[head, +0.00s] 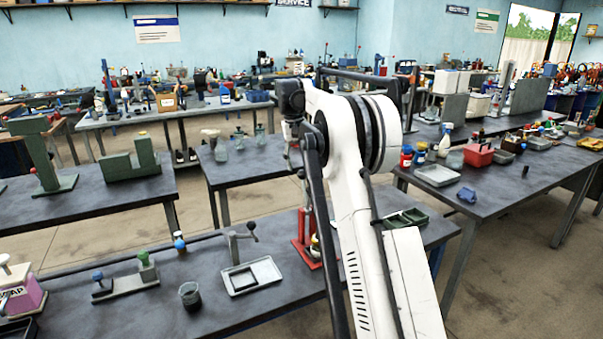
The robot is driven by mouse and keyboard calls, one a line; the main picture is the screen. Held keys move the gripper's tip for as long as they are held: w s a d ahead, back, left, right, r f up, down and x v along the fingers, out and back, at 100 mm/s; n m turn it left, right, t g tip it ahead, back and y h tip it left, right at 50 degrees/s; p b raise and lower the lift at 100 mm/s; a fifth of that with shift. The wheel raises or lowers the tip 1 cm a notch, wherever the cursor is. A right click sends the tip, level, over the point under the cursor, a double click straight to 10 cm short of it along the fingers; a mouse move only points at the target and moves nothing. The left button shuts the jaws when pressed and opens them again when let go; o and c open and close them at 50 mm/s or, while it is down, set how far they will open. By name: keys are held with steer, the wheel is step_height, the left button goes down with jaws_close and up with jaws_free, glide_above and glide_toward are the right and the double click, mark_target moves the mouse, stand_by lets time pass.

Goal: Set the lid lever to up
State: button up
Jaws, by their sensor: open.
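No part is clearly marked as the lid lever, and I cannot tell which handle it is. On the near bench (200,285), a post with a black-knobbed lever (243,232) stands behind a light tray. To its left, a grey fixture (125,287) carries a blue knob and a green knob. A blue-and-white knob (179,240) stands by a long dark bar. A pink box (20,296) with a pale knob is cut by the left edge. A red stand (304,243) is partly hidden by my arm. My gripper does not show.
A dark cup (190,295) and the light tray (252,277) stand on the near bench. Green fixtures (132,166) stand on the bench behind. The right bench holds a red toolbox (479,154), trays and bottles. Bare floor (520,270) shows at right.

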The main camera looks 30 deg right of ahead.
step_height(320, 180, up, 7)
steer(key=shift+w+a, duration=0.25)
steer(key=shift+a, duration=0.2)
stand_by(0.3)
steer(key=s+a+r+n+t+b, duration=0.1)
steer(key=s+a+r+t, duration=0.15)
steer(key=s+a, duration=0.75)
steer(key=s+a+r+n+t+b, duration=0.1)
steer(key=s+a+r+t, duration=0.15)
steer(key=s+a, duration=0.7)
steer(key=s+a+f+t, duration=0.1)
steer(key=s+a+f, duration=0.3)
steer(key=s, duration=0.3)
steer(key=s+a+f+n+t, duration=0.1)
steer(key=s+a+f, duration=0.4)
steer(key=s+f, duration=0.2)
steer(key=s+a+f+n+y, duration=0.1)
steer(key=s+a+f, duration=0.3)
steer(key=s, duration=0.5)
steer(key=shift+s+a+f+t+b, duration=0.15)
steer(key=shift+a+f+t+b, duration=0.25)
steer(key=shift+f, duration=0.55)
